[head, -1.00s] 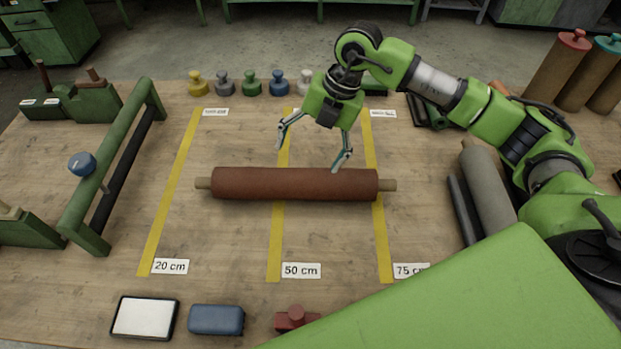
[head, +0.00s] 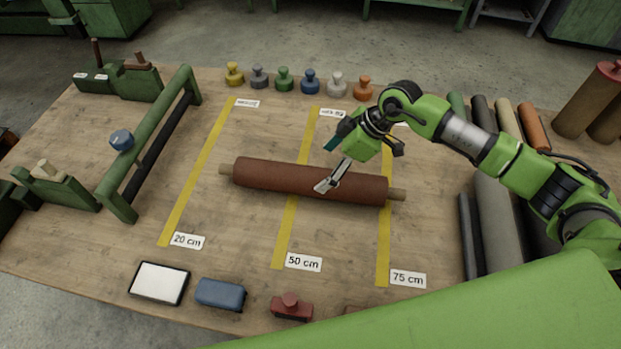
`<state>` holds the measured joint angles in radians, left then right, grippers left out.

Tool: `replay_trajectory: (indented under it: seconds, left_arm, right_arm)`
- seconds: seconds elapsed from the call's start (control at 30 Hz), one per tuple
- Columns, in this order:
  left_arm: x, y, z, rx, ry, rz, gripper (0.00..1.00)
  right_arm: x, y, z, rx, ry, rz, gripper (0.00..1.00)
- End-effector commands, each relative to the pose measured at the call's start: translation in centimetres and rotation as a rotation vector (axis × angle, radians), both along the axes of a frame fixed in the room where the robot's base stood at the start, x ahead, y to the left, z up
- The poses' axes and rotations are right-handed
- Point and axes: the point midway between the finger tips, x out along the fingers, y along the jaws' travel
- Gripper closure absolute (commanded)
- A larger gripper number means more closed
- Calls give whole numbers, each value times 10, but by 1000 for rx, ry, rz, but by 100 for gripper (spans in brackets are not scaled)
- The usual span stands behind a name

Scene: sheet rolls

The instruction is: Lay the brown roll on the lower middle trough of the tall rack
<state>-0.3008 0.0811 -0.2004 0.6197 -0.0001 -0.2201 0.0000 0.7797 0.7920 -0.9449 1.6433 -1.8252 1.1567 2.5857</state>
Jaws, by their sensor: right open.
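The brown roll (head: 275,179), a reddish-brown sheet on a pale core whose ends stick out, lies on the wooden table across the middle and right yellow strips. My right gripper (head: 341,168) is open over the roll, right of its middle. One finger overlaps the roll in the picture; whether it touches cannot be told. The roll rests on the table, not visibly held. My left gripper is not in view. I cannot make out a tall rack with troughs in this view.
A green frame with a dark bar (head: 155,138) stands at the left. Several coloured weights (head: 284,80) line the back edge. More rolls (head: 496,215) lie at the right under my arm. A white-topped pad (head: 159,283), a blue block (head: 220,293) and a red block (head: 291,308) sit in front.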

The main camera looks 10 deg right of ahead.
Motion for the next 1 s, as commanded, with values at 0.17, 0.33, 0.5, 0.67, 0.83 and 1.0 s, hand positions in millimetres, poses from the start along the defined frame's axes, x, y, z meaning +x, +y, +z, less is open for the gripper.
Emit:
replay_trajectory:
  seconds: [0.17,0.33,0.5,0.67,0.83,1.0]
  left_arm:
    - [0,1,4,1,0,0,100]
    - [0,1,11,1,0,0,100]
    - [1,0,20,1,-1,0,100]
    - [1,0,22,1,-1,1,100]
    - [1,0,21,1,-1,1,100]
    - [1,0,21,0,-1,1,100]
  right_arm:
    - [4,9,-17,0,0,1,19]
    - [7,15,-27,1,2,1,19]
    - [13,26,-50,0,3,1,19]
    - [16,31,-63,-1,0,1,19]
    - [17,31,-65,-2,-1,1,19]
    - [17,31,-65,-2,-1,1,47]
